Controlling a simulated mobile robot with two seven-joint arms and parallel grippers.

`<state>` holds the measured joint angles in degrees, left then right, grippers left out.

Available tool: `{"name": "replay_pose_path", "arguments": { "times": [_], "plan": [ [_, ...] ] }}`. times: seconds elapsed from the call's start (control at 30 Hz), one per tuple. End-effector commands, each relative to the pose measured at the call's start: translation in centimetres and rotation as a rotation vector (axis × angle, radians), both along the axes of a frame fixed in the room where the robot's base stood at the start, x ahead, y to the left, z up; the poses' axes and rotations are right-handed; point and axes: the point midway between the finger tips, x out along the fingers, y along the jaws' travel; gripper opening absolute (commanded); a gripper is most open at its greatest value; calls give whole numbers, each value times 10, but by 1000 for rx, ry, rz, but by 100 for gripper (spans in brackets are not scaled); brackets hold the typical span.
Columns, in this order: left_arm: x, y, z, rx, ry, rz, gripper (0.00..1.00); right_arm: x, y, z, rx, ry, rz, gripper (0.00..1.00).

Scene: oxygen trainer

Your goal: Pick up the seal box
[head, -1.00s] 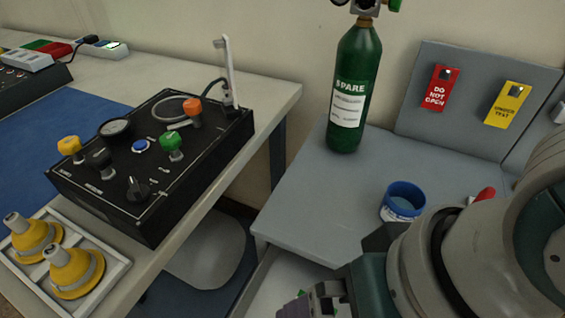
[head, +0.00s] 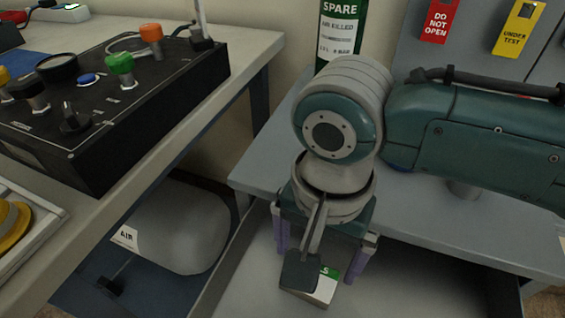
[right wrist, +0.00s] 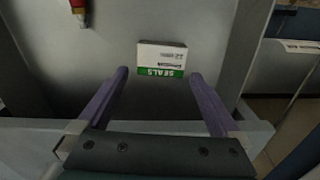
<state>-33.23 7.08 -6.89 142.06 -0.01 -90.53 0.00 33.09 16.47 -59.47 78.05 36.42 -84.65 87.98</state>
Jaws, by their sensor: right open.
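The seal box (head: 323,288) is a small white carton with a green band, lying in an open grey drawer (head: 420,285) below the bench top. A dark part of my gripper covers some of it in the head view. In the right wrist view the seal box (right wrist: 162,57) shows whole, with "SEALS" on its green edge. My right gripper (head: 320,262) points down over the drawer. Its two purple fingers are open and apart, with the box just beyond and between their tips in the wrist view; nothing is held. My left gripper is not in view.
A green SPARE cylinder (head: 341,30) stands on the grey bench (head: 262,165) behind my right arm. A black control panel (head: 120,110) sits on the left table. A grey AIR cylinder (head: 175,230) lies below. A red-handled item (right wrist: 78,8) shows at the wrist view's top.

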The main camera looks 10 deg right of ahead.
Motion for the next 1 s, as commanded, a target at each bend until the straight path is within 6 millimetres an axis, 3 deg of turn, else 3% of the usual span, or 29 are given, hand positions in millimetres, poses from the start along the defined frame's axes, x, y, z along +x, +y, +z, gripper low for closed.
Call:
{"name": "replay_pose_path", "arguments": {
  "times": [0.3, 0.63, 1.0],
  "plan": [
    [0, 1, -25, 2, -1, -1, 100, -1, 3, -48, -1, -1, 1, 100],
    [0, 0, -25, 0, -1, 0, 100, -2, 3, -51, 1, -1, 2, 99],
    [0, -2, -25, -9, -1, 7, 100, -2, 3, -51, 1, -1, 2, 57]
  ]
}}
